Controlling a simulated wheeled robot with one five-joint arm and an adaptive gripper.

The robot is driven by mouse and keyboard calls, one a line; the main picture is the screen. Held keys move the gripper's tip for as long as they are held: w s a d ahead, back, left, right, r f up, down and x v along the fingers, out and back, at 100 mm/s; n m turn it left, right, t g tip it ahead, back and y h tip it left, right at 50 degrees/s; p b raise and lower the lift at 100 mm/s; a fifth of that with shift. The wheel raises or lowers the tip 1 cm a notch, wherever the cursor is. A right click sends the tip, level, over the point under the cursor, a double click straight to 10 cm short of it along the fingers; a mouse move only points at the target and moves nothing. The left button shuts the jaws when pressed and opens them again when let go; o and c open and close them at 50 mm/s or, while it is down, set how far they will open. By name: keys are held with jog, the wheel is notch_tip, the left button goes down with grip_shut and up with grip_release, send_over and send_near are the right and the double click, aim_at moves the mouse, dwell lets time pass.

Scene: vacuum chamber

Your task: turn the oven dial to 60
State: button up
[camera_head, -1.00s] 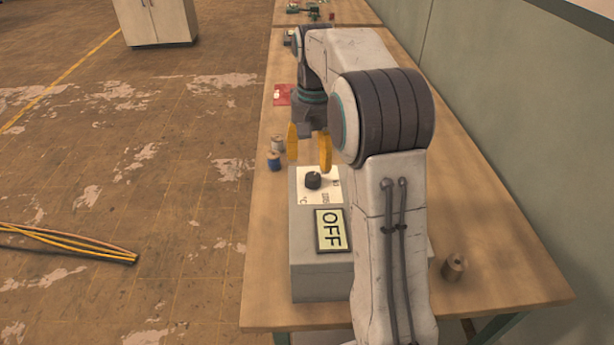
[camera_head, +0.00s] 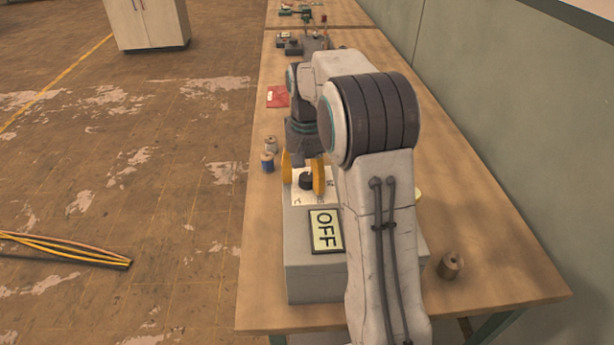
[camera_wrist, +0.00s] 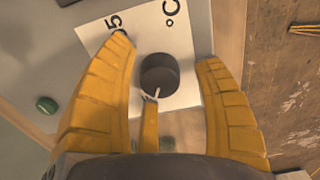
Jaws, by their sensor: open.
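The oven (camera_head: 312,278) is a grey box on the wooden table, with a display (camera_head: 326,231) reading OFF. Its dark dial (camera_head: 306,181) sits on a white scale plate (camera_head: 301,197) on the top face. In the wrist view the dial (camera_wrist: 160,74) is a dark round knob with a light pointer mark toward the bottom of the picture. A "5" and "°C" show on the plate; the other marks are hidden. My gripper (camera_head: 303,183) is open, its yellow fingers on either side of the dial. In the wrist view gaps show between the fingers and the dial.
Two spools (camera_head: 267,162) stand left of the oven and another spool (camera_head: 450,265) stands to its right. A red item (camera_head: 278,96) lies farther back. The wall is at right; the table's left edge is close.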

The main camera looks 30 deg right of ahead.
jog(key=c, duration=1.3)
jog(key=shift+o, duration=0.2)
jog(key=shift+m, duration=0.3)
jog(key=m+p, duration=0.1)
jog(key=m, duration=0.4)
jog(key=shift+p, duration=0.35)
jog(key=m, duration=0.6)
jog(key=shift+s+f+p, duration=0.1)
jog(key=shift+p, duration=0.3)
jog(key=o, duration=1.2)
